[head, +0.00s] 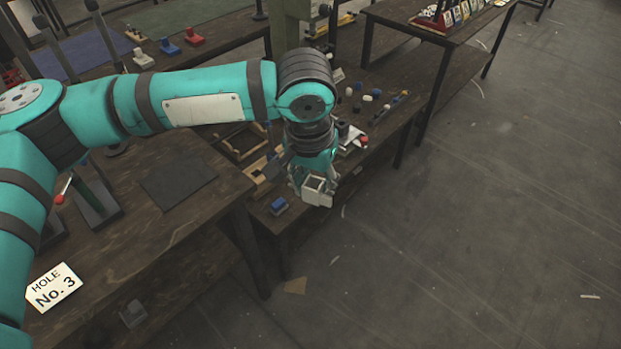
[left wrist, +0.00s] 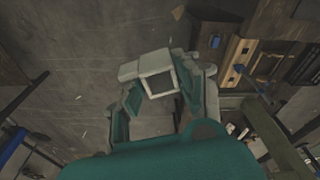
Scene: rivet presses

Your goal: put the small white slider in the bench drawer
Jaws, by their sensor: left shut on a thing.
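My left gripper (head: 313,180) is shut on the small white slider (head: 318,196) and holds it by the front edge of the far bench (head: 258,215). The slider is a pale block with a square opening. In the left wrist view the white slider (left wrist: 152,63) sits between the fingertips of the left gripper (left wrist: 160,85), with grey floor behind it. I cannot make out the bench drawer for certain; my arm covers part of the bench. My right gripper is not in view.
A small blue slider (head: 279,206) lies on the bench left of the gripper. A wooden frame (head: 240,142) and small loose parts (head: 368,98) lie farther back. Another white slider (head: 143,58) stands on the back bench. The floor (head: 470,230) at the right is mostly clear.

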